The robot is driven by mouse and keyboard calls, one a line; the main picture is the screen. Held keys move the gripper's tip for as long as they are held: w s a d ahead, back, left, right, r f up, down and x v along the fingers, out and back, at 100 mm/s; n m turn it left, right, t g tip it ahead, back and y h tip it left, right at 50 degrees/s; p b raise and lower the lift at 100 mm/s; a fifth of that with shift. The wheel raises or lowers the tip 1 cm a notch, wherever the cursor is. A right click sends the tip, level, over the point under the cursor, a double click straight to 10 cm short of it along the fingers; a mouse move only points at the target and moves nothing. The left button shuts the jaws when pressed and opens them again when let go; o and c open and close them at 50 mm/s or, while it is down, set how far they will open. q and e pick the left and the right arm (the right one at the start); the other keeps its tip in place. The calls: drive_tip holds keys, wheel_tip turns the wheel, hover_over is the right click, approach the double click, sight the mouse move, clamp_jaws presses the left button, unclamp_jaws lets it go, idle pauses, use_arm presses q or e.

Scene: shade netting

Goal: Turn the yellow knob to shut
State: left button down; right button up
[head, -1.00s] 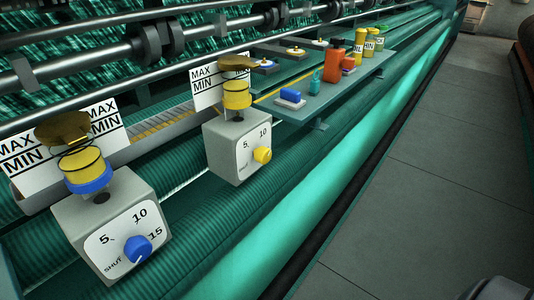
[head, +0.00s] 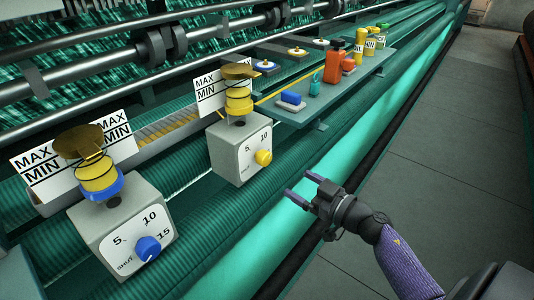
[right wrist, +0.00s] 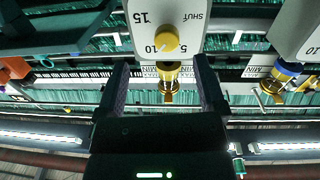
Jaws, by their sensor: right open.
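The yellow knob (head: 263,157) sits on the front dial of the farther grey box (head: 228,150), where 5 and 10 can be read in the head view. The wrist view is upside down and shows the yellow knob (right wrist: 167,40) on a dial marked SHUT, 5, 10 and 15. A small mark on the knob seems to face the 10. My right gripper (head: 302,186) is open and empty, to the right of the knob and apart from it. In the wrist view the knob lies between and beyond the spread fingers (right wrist: 160,65). My left gripper is out of view.
A nearer grey box (head: 95,229) carries a blue knob (head: 147,248). Machine rollers run behind the boxes. Grey floor (head: 440,150) is clear at right.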

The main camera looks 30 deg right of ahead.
sight(268, 160)
drive_tip(key=shift+n+y, duration=0.4)
drive_tip(key=shift+y, duration=0.1)
drive_tip(key=w+a, duration=0.1)
drive_tip(key=w, duration=0.1)
drive_tip(key=w+a+r+b, duration=0.1)
drive_tip(key=w, duration=0.2)
drive_tip(key=w+a+r, duration=0.1)
drive_tip(key=w, duration=0.2)
drive_tip(key=shift+w+r+b, duration=0.2)
drive_tip(key=shift+b, duration=0.2)
drive_tip(key=shift+w+a, duration=0.2)
drive_tip(key=shift+w, duration=0.4)
drive_tip(key=shift+c, duration=0.2)
drive_tip(key=shift+c, duration=1.3)
clamp_jaws()
